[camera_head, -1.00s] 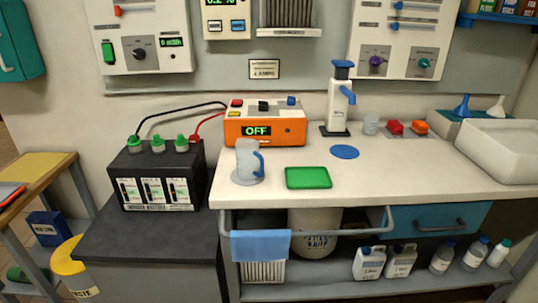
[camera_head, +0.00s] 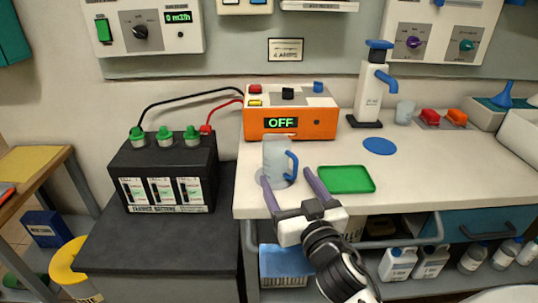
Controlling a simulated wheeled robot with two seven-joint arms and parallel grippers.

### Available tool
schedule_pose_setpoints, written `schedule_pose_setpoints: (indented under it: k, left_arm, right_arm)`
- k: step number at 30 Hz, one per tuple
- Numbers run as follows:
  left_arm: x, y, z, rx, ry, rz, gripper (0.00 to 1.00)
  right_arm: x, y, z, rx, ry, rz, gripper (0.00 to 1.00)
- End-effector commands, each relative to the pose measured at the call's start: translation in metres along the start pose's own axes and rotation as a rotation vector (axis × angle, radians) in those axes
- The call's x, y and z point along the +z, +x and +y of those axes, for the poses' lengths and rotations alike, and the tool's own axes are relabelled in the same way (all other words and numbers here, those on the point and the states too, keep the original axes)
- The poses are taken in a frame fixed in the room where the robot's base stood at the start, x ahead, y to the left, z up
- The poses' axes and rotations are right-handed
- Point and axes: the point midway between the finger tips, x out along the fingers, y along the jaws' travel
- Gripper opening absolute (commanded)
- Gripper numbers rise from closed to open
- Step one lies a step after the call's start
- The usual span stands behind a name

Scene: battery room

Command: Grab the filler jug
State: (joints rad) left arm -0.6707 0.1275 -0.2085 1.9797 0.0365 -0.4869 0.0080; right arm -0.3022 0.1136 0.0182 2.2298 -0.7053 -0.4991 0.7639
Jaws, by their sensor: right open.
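The filler jug (camera_head: 276,162) is a pale grey-blue jug with a blue handle on its right side. It stands upright on a light round mat at the left end of the white counter. My right gripper (camera_head: 287,177) is open, with its two purple-grey fingers reaching up from the front edge of the counter. In the picture one finger shows at the left of the jug's base and the other just right of the handle. I cannot tell whether they touch the jug. My left gripper is not in view.
A green tray (camera_head: 346,180) lies right of the jug, close to my right finger. An orange charger (camera_head: 291,120) reading OFF stands behind. A black battery (camera_head: 164,172) with cables stands left. A blue disc (camera_head: 380,146) and white pump dispenser (camera_head: 371,92) are farther right.

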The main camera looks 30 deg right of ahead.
Motion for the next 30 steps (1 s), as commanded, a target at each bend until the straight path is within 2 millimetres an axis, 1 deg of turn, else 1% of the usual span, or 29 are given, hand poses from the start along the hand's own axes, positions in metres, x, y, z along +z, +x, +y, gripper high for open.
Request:
schedule_pose_setpoints:
  k: [1, 3, 6, 9, 11, 15, 19, 23, 29, 30]
  left_arm:
    - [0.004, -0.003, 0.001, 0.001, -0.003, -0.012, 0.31]
    - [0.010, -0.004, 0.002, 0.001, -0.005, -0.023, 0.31]
    - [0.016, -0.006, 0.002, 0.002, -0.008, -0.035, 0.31]
    - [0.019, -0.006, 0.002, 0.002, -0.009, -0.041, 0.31]
    - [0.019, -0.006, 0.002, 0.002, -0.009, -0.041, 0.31]
    - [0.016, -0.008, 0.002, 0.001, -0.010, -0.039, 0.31]
    - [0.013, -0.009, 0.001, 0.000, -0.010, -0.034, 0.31]
    - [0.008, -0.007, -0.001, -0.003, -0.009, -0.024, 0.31]
    - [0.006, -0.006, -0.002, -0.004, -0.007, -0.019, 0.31]
    - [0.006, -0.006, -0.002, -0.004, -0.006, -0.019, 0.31]
  right_arm:
    - [-0.003, 0.010, 0.000, 0.000, -0.004, 0.003, 0.72]
    - [-0.002, 0.020, 0.000, 0.000, -0.004, 0.002, 0.72]
    - [-0.001, 0.031, -0.001, -0.001, -0.003, 0.001, 0.72]
    - [-0.001, 0.037, -0.001, 0.000, -0.003, 0.001, 0.72]
    - [-0.001, 0.043, -0.001, 0.000, -0.003, 0.001, 0.72]
    - [-0.001, 0.064, -0.005, -0.001, -0.003, 0.001, 0.72]
    - [0.000, 0.081, -0.006, 0.000, -0.004, 0.001, 0.72]
    - [0.001, 0.088, -0.006, 0.000, -0.003, -0.001, 0.72]
    - [0.001, 0.087, -0.006, -0.001, -0.002, -0.001, 0.72]
    - [0.001, 0.087, -0.006, -0.001, -0.002, -0.001, 0.66]
